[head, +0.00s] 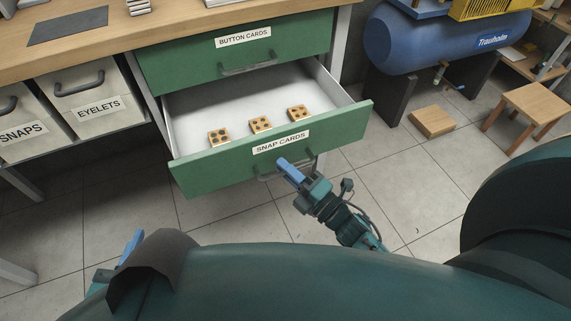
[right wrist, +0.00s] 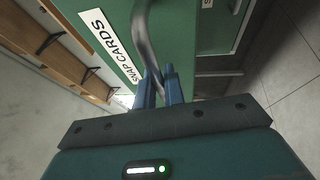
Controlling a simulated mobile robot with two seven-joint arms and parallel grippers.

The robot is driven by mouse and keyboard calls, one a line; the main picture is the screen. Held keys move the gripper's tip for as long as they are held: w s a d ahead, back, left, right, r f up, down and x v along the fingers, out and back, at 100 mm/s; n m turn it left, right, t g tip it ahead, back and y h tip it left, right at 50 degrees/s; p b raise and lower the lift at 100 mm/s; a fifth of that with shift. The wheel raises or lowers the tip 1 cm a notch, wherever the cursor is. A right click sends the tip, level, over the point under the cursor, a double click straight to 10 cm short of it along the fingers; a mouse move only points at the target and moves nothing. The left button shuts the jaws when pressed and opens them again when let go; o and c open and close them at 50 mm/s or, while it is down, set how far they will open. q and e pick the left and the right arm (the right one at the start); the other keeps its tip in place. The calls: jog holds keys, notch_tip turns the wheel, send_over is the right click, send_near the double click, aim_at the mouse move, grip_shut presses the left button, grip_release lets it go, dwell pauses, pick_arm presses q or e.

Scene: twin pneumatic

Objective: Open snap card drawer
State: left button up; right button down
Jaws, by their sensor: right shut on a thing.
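The green snap card drawer (head: 342,122), labelled SNAP CARDS, stands pulled well out from the bench, and its white inside shows. Several tan cards with dark dots (head: 260,124) lie in it behind the front. My right gripper (head: 287,168) is at the drawer's grey bar handle (head: 266,179), below the label. In the right wrist view the blue fingers (right wrist: 160,88) are shut on the curved handle (right wrist: 146,40), close to the green front. My left gripper (head: 131,247) shows only in part at lower left, behind a dark arm part; its jaws cannot be made out.
The closed BUTTON CARDS drawer (head: 290,45) is right above. Bins labelled SNAPS (head: 22,148) and EYELETS (head: 118,122) stand at left. A blue compressor (head: 420,45), a wooden block (head: 433,122) and a stool (head: 532,98) are at right. The tiled floor before the drawer is clear.

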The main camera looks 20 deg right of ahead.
jog(key=c, duration=1.5)
grip_release()
pick_arm(q)
jog(key=shift+s+a+g+p, duration=0.15)
jog(key=shift+s+g+p, duration=0.05)
jog(key=shift+g+p, duration=0.25)
pick_arm(e)
jog(key=v, duration=1.3)
jog(key=shift+s, duration=0.1)
